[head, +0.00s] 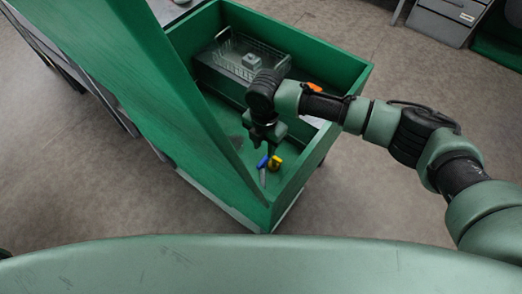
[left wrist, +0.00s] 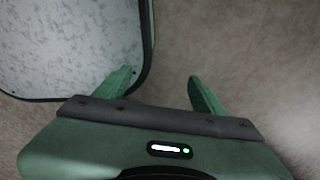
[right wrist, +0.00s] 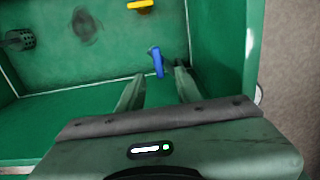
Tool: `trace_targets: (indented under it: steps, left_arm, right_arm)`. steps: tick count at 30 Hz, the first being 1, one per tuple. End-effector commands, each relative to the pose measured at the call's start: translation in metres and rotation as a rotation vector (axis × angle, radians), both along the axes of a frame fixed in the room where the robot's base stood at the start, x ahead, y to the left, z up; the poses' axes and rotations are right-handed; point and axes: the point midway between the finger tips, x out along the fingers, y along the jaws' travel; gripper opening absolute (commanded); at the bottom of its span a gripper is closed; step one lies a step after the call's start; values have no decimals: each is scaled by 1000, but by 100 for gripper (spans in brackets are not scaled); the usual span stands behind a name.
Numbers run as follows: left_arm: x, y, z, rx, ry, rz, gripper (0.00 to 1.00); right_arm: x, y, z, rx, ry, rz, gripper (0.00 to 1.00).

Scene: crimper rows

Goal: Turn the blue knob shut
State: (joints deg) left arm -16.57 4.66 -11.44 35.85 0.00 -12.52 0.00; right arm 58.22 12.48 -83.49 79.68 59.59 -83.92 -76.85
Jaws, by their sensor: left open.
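The blue knob (head: 262,162) is a small lever at the near end of the green basin, beside a yellow knob (head: 276,163). In the right wrist view the blue knob (right wrist: 157,62) stands slightly tilted, just beyond and between my right fingertips. My right gripper (right wrist: 160,75) is open, with nothing visibly held. In the head view it (head: 270,148) reaches down into the basin just above the knobs. Contact with the blue knob cannot be told. My left gripper (left wrist: 160,76) is open and empty over the floor; it is outside the head view.
The green basin (head: 345,68) has high walls around the knobs. A wire rack (head: 240,55) stands at its far end. A large green panel (head: 150,85) rises on its left. A drain (right wrist: 84,24) shows in the basin floor. A speckled grey surface (left wrist: 65,40) lies near my left gripper.

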Motion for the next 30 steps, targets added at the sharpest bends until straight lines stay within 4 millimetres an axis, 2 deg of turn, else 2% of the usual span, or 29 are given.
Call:
trace_targets:
  steps: [1,5,12,16,21,28,30]
  left_arm:
    - [-6,0,-5,1,8,0,69]
    - [-12,1,-2,2,17,0,69]
    - [-19,0,1,1,27,0,69]
    - [-21,-1,1,0,31,1,69]
    - [-16,-1,1,0,24,0,69]
    - [-11,-2,1,-1,17,0,69]
    - [-11,-2,1,-2,16,0,69]
  right_arm:
    - [-1,2,-6,1,0,3,35]
    - [-1,3,-16,1,2,3,35]
    - [-1,2,-54,0,2,0,35]
    - [-1,2,-70,1,1,0,35]
    - [-1,2,-80,2,0,1,35]
    - [-1,2,-80,2,0,1,35]
    - [-1,2,-80,2,0,1,15]
